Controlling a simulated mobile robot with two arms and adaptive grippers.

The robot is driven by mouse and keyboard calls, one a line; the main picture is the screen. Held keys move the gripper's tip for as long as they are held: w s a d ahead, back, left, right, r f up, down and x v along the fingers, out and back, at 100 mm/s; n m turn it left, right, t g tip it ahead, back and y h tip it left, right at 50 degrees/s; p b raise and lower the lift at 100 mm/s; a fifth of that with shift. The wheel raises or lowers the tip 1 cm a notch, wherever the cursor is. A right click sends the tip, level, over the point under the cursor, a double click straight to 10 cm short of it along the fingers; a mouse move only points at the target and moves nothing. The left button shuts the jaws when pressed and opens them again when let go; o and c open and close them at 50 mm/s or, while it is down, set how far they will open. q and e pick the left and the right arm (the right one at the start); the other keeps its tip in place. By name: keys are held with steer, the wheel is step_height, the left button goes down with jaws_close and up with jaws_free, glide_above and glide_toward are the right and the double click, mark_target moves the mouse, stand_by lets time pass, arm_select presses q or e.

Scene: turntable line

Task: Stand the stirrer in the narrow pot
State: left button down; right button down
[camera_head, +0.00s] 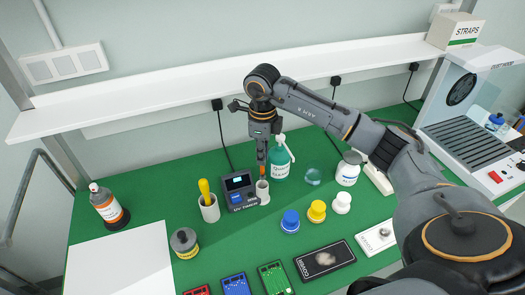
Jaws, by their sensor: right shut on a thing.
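My right gripper (262,157) points straight down over the green mat, shut on the stirrer. Of the stirrer, a short orange part (263,171) shows just below the fingers. The narrow pot (263,193), a slim pale cylinder, stands directly beneath it, right of the UV timer. The stirrer's lower end is at or inside the pot's mouth; I cannot tell how deep, or whether it touches the bottom. My left gripper is not in view.
A wider pale pot (210,211) holding a yellow-handled tool (204,188) and the UV timer (240,190) stand left of the narrow pot. Blue (290,222), yellow (317,211) and white (341,203) capped jars stand front right.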

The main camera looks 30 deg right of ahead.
mark_target(263, 173)
steer(key=shift+f+b, duration=0.35)
steer(key=shift+f, duration=0.55)
steer(key=shift+f+b, duration=2.35)
steer(key=shift+f, duration=0.55)
steer(key=c, duration=1.3)
jaws_free()
steer(key=shift+r, duration=0.15)
step_height(263, 173, up, 12)
steer(key=shift+f, duration=0.1)
